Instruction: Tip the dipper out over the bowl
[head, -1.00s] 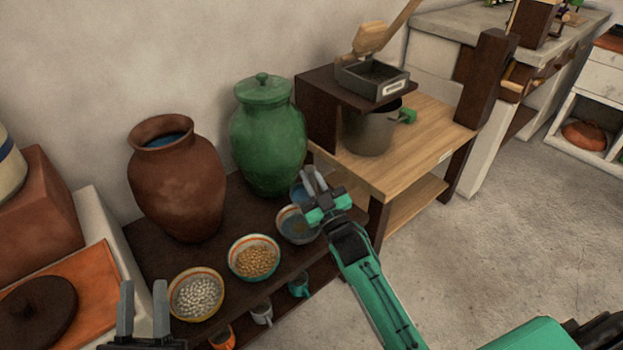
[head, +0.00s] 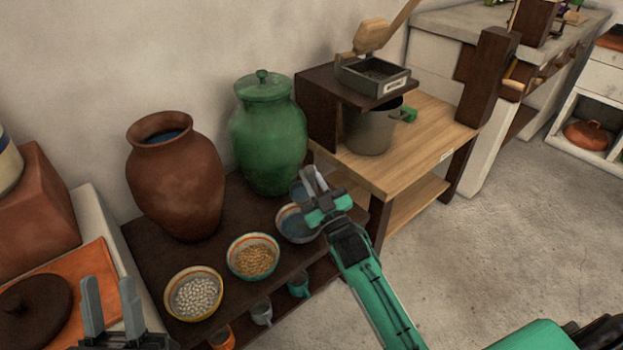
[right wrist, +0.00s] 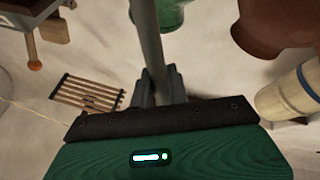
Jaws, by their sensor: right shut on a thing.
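My right gripper (head: 314,182) is shut on the dipper, whose grey handle (right wrist: 147,38) runs up from between the fingers in the right wrist view. In the head view my gripper is above the back edge of the rightmost bowl (head: 284,234), which looks blue inside. A small bluish round shape (head: 298,192) beside the fingers may be the dipper's cup; it is partly hidden, and I cannot tell its tilt or contents. My left gripper (head: 112,310) is open and empty at the bottom left.
Bowls of white beans (head: 194,294) and yellowish grains (head: 253,257) stand left along the dark shelf. A brown jar (head: 176,190) and a lidded green jar (head: 268,140) stand behind. Mugs (head: 261,312) are below. A wooden table (head: 430,140) with a grey pot (head: 370,130) is right.

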